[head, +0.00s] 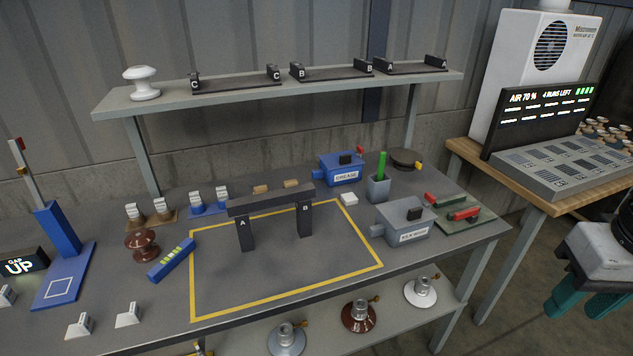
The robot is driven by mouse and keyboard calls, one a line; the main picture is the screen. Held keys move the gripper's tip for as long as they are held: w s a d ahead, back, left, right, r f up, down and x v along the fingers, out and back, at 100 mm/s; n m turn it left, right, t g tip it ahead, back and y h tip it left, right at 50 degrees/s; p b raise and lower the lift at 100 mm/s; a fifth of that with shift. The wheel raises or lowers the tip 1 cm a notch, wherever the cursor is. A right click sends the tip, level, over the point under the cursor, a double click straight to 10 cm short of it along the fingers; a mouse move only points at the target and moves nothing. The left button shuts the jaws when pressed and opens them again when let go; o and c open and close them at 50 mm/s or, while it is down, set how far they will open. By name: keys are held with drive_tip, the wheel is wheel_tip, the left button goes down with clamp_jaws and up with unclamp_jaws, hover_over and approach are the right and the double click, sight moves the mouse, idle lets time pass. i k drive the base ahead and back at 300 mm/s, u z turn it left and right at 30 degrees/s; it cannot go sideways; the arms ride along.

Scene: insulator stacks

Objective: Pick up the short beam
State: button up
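A dark grey beam (270,199) lies level across two black posts, marked A (243,233) and B (304,219), inside a yellow outline on the bench. Two small tan blocks sit at its back edge. No label calls it short. Three dark racks with end blocks marked C (236,86), B (331,76) and A (410,68) stand on the shelf, with no separate beam seen in them. My gripper (586,299) is at the lower right edge, with teal fingers apart and nothing seen between them. It is well away from the beam.
A blue grease box (341,170), a green-topped cup (379,188) and a grey box (403,222) stand right of the beam. A brown insulator (141,246) and blue bar (172,260) lie left. The yellow outline's front (300,280) is clear. A side table (520,186) stands right.

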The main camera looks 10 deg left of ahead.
sight(243, 204)
drive_tip(key=u, duration=0.2)
drive_tip(key=i, duration=0.9)
drive_tip(key=u, duration=0.7)
